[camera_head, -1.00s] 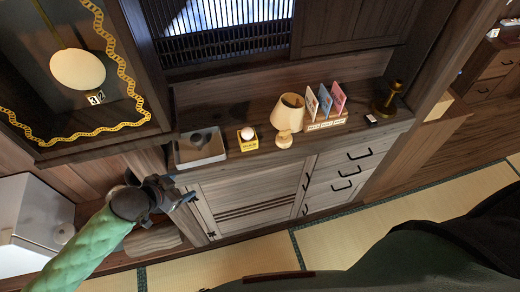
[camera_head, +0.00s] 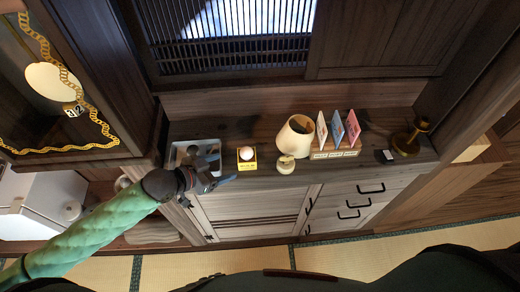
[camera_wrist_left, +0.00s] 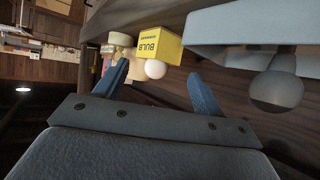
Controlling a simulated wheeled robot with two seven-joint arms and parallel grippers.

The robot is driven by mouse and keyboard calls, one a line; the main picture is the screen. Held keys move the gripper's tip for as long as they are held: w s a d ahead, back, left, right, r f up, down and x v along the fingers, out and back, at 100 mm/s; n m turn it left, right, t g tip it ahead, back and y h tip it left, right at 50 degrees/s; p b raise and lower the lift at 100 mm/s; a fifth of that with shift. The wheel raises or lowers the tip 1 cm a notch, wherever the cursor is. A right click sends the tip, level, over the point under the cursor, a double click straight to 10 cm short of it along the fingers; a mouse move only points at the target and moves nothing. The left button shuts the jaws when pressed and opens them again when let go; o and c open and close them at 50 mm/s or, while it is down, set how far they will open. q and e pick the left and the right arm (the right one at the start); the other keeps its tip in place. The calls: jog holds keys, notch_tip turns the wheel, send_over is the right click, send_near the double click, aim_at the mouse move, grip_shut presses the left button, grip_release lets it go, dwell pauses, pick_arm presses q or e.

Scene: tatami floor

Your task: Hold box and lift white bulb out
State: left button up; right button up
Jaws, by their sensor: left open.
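A small yellow box (camera_head: 247,166) stands on the cabinet top, left of the lamp. The white bulb (camera_head: 244,153) sits in its top, its rounded end showing. In the left wrist view, the yellow box (camera_wrist_left: 159,44) has the word BULB on it, and the white bulb (camera_wrist_left: 155,69) shows between the fingers, beyond them. My left gripper (camera_head: 222,169) is open and empty, just left of the box and apart from it. It also shows open in the left wrist view (camera_wrist_left: 158,84). My right gripper is not in view.
A grey tray (camera_head: 176,153) lies left of the box, partly behind my gripper; a dark bulb (camera_wrist_left: 277,91) shows by it. A cream lamp (camera_head: 296,136), several upright cards (camera_head: 337,130) and a brass stand (camera_head: 407,141) stand to the right. A tall case (camera_head: 80,60) rises at left.

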aim_at(243, 165)
pick_arm(q)
jog(key=shift+w+d+f, duration=0.2)
jog(key=shift+d, duration=0.15)
jog(key=b+x, duration=0.2)
jog(key=x, duration=0.4)
jog(key=shift+w+d+b, duration=0.2)
jog(key=shift+b, duration=0.1)
jog(key=shift+x, duration=1.35)
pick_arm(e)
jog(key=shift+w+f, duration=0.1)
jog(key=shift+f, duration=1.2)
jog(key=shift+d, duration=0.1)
pick_arm(q)
grip_shut()
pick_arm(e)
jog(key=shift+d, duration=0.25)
pick_arm(q)
jog(key=shift+o, duration=0.4)
grip_release()
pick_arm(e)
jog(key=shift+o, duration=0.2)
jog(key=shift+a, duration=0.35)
